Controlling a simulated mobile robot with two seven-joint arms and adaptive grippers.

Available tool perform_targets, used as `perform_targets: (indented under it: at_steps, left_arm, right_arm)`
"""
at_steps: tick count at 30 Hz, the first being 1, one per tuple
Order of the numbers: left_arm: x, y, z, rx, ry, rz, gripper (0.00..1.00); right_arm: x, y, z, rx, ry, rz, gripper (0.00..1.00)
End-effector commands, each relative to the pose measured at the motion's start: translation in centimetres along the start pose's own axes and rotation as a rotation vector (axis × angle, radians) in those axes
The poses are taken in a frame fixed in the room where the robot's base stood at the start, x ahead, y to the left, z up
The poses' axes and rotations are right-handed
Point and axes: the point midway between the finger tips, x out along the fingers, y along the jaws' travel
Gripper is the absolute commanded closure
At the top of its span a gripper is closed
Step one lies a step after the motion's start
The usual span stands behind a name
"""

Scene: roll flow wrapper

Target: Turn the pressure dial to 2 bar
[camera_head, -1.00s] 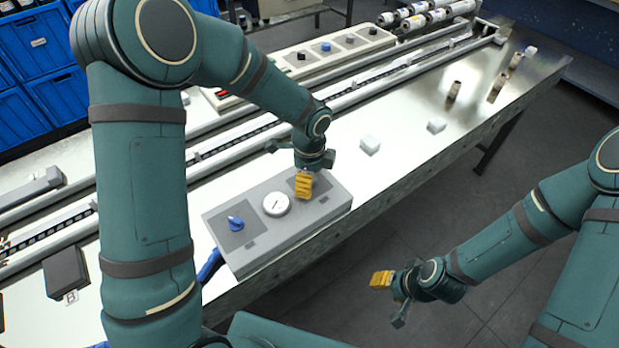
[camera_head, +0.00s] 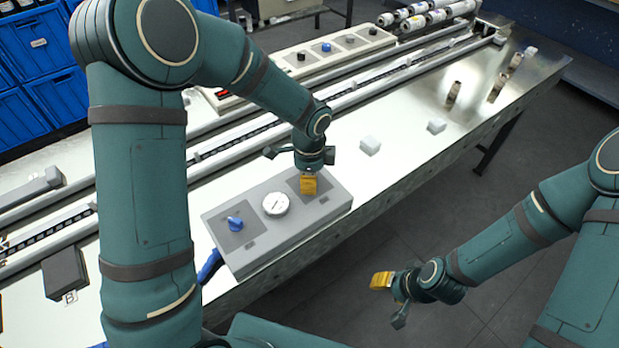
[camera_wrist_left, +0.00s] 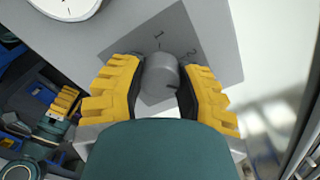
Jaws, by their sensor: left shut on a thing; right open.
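The grey control box (camera_head: 262,250) sits on the bench near its front edge. It carries a blue knob (camera_head: 235,223) on the left and a round white gauge (camera_head: 276,204) in the middle. My left gripper (camera_head: 308,186) is over the dark plate at the box's right end. In the left wrist view its yellow fingers are closed around a grey round dial (camera_wrist_left: 160,76). Marks "1" and "2" show on the plate (camera_wrist_left: 205,40) beyond the dial. The dial's pointer is hard to make out. My right gripper (camera_head: 384,286) is open and empty, out past the bench's front edge.
White cubes (camera_head: 370,146) and brown cylinders (camera_head: 453,95) stand on the bench to the right. A long conveyor rail (camera_head: 340,100) and a second panel with knobs (camera_head: 325,47) run behind. Blue crates (camera_head: 45,45) stand at the far left.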

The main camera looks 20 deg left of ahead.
Motion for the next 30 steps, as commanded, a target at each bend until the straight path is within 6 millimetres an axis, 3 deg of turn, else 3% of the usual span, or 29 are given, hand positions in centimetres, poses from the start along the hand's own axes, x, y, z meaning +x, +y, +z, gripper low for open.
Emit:
perform_targets:
  at_steps: [18, 30]
  left_arm:
    - [0.08, 0.04, -0.02, -0.562, -0.001, 0.001, 1.0]
    - [0.09, 0.05, 0.03, -0.78, -0.002, 0.001, 1.0]
  right_arm:
    - [0.82, 0.31, -0.1, -0.001, 0.004, 0.0, 0.53]
    - [0.97, 0.36, -0.13, -0.001, 0.005, 0.0, 0.53]
